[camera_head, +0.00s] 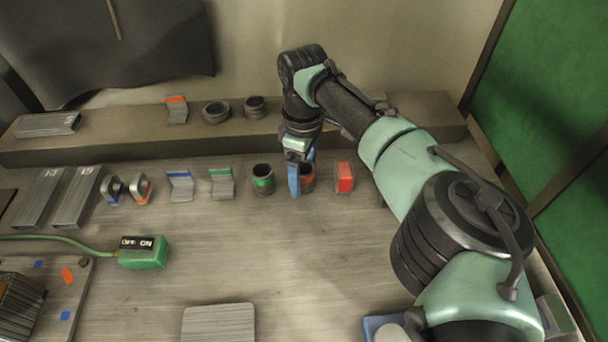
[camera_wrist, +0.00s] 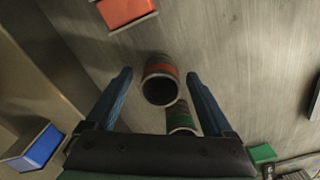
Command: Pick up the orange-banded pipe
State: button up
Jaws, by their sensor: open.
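The orange-banded pipe (camera_head: 309,181) is a short dark, hollow cylinder standing on the bench, partly hidden behind a blue finger in the head view. In the wrist view the orange-banded pipe (camera_wrist: 160,70) shows its open end, between the two blue fingers. My gripper (camera_head: 301,178) is open, pointing down at this pipe; a gap shows on each side of it in the wrist view (camera_wrist: 160,76). I cannot tell how far down along the pipe the fingertips reach.
A green-banded pipe (camera_head: 263,181) stands close on the left, and a red-faced block (camera_head: 345,177) close on the right. Bent brackets (camera_head: 222,184) stand further left. A raised ledge (camera_head: 145,142) runs behind. The bench in front is clear, up to a grey plate (camera_head: 218,324).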

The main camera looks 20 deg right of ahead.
jog(key=shift+f, duration=0.3)
grip_shut()
jog(key=shift+r, duration=0.1)
